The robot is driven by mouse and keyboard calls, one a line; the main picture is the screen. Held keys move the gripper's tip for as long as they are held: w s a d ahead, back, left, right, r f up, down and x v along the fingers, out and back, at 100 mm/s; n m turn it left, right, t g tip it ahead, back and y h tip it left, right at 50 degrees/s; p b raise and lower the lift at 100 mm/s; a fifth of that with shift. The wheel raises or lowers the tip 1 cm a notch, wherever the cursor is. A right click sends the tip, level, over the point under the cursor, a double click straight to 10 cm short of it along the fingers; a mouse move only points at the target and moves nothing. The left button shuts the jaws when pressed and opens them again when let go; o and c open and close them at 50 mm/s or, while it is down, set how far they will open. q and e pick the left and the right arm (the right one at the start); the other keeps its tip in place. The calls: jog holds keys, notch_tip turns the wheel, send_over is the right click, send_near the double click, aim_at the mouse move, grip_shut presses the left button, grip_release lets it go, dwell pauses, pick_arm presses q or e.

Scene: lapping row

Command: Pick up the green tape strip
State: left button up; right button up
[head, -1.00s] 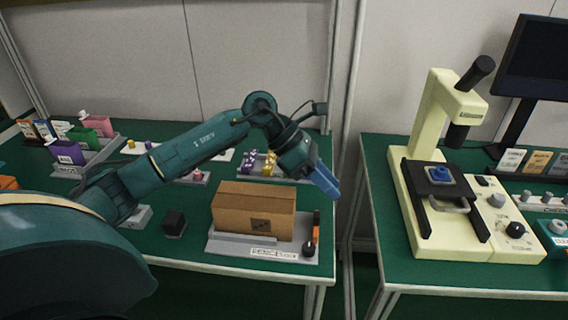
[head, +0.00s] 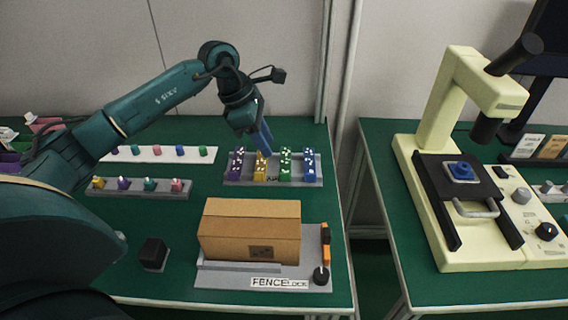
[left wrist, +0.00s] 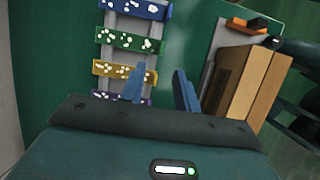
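The green tape strip (head: 285,164) has white marks and lies in a grey rack (head: 318,170) between a yellow strip (head: 260,168) and a blue strip (head: 309,164). In the left wrist view the green strip (left wrist: 130,40) lies ahead of my fingers. My left gripper (head: 265,140) hangs above the rack, over the yellow strip's far end in the head view. In the left wrist view the left gripper (left wrist: 159,88) shows two blue fingers apart with nothing between them. One finger partly covers the yellow strip. My right gripper is not in view.
A purple strip (head: 236,166) is at the rack's left end. A brown box (head: 250,231) stands on a grey fixture in front of the rack. Small coloured pieces sit on trays to the left. A cream microscope (head: 455,100) stands on the right table.

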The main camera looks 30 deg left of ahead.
aim_at(284, 173)
pick_arm(q)
jog(key=x, duration=0.9)
jog(key=shift+d+f, duration=0.15)
jog(key=shift+d, duration=0.1)
grip_shut()
